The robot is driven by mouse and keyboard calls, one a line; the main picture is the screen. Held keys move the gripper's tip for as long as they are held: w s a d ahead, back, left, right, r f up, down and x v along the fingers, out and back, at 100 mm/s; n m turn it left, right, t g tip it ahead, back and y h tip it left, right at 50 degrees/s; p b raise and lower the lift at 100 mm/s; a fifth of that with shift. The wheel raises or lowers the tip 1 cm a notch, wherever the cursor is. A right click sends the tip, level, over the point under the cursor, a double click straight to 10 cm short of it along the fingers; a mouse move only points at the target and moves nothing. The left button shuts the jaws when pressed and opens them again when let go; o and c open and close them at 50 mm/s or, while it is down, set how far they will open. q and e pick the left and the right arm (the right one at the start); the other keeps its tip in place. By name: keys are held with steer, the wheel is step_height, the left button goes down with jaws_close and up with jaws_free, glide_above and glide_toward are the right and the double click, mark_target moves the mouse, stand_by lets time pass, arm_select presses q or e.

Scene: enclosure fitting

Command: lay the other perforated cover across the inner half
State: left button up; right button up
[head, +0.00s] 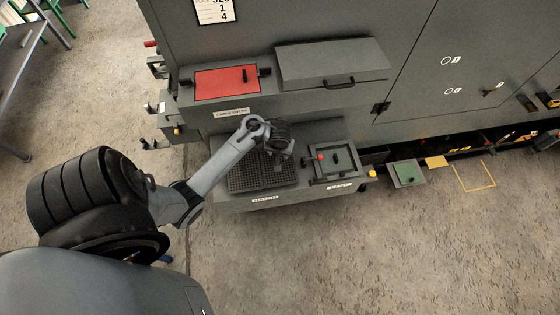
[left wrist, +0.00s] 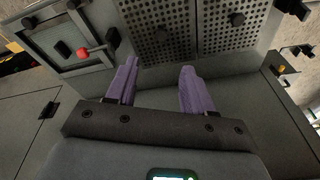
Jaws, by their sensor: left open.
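Two dark perforated covers lie side by side in the left wrist view: one (left wrist: 178,42) at top middle and one (left wrist: 222,40) to its right, with a narrow seam between them. Black knobs stand on them. In the head view the perforated area (head: 262,180) shows as one dark grid on the low grey bench, partly hidden by my left arm. My left gripper (left wrist: 160,68) has its two purple fingers apart with nothing between them, close to the covers' edge. In the head view the gripper (head: 283,152) is above the far right of the grid. My right gripper is not in view.
A frame with a red knob (head: 320,157) sits right of the grid. A red panel (head: 227,82) and a grey lidded box (head: 331,62) are on the ledge behind. A green-topped box (head: 407,173) stands to the right. The floor in front is clear.

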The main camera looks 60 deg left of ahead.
arm_select(q)
steer(key=s+d+r+m+t, duration=0.1)
steer(key=s+d+r+m, duration=0.2)
steer(key=d, duration=0.4)
steer(key=s+d+r+m+h, duration=0.1)
steer(key=s+d+r+m, duration=0.3)
steer(key=d, duration=0.4)
steer(key=s+d+r+m+t+h, duration=0.1)
steer(key=s+d+r+m, duration=0.3)
steer(key=d, duration=0.4)
step_height(320, 180, up, 2)
steer(key=shift+s+t, duration=0.3)
steer(key=shift+s, duration=0.5)
step_height(320, 180, up, 4)
steer(key=p, duration=0.4)
